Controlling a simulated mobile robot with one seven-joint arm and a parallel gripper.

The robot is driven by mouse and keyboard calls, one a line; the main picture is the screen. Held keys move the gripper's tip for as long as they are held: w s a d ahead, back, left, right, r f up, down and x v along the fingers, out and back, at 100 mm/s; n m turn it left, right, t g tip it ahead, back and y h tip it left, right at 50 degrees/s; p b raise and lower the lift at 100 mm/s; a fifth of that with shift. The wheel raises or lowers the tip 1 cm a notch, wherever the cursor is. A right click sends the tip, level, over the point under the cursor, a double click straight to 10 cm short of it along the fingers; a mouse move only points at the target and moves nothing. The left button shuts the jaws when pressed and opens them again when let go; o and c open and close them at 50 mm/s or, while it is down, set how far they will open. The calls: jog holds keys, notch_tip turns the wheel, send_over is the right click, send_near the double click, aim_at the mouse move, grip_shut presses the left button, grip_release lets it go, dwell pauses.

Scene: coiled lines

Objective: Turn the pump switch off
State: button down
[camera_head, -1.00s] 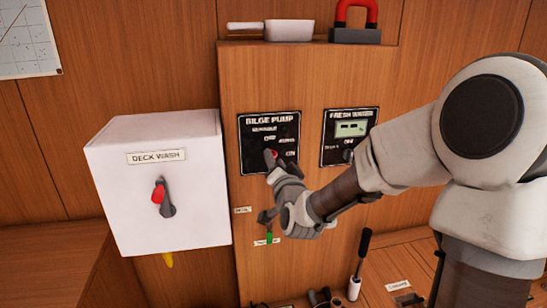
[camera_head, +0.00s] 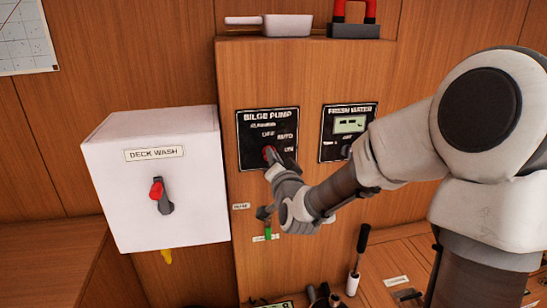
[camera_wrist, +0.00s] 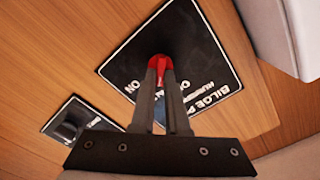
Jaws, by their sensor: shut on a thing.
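The bilge pump panel (camera_head: 252,139) is a black plate on the wooden cabinet front, with positions lettered OFF, AUTO and ON. Its red switch knob (camera_head: 268,153) sits at the panel's lower middle, partly hidden by my gripper (camera_head: 271,160). In the wrist view the panel (camera_wrist: 205,72) appears tilted. My gripper (camera_wrist: 166,78) is shut there on the red knob (camera_wrist: 159,62), whose tip shows between the fingers. Which position the knob points to cannot be told.
A white deck wash box (camera_head: 120,203) with a red-tipped lever (camera_head: 157,190) juts out to the left. The fresh water panel (camera_head: 347,127) is just right, near my arm. A tray (camera_head: 287,23) and a red-handled block (camera_head: 354,30) stand on top.

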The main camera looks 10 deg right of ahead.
jog(key=n+b, duration=0.9)
jog(key=shift+a+b, duration=0.25)
jog(key=shift+b, duration=0.05)
jog(key=shift+r, duration=0.1)
dwell(0.4)
jog(key=c, duration=0.9)
grip_release()
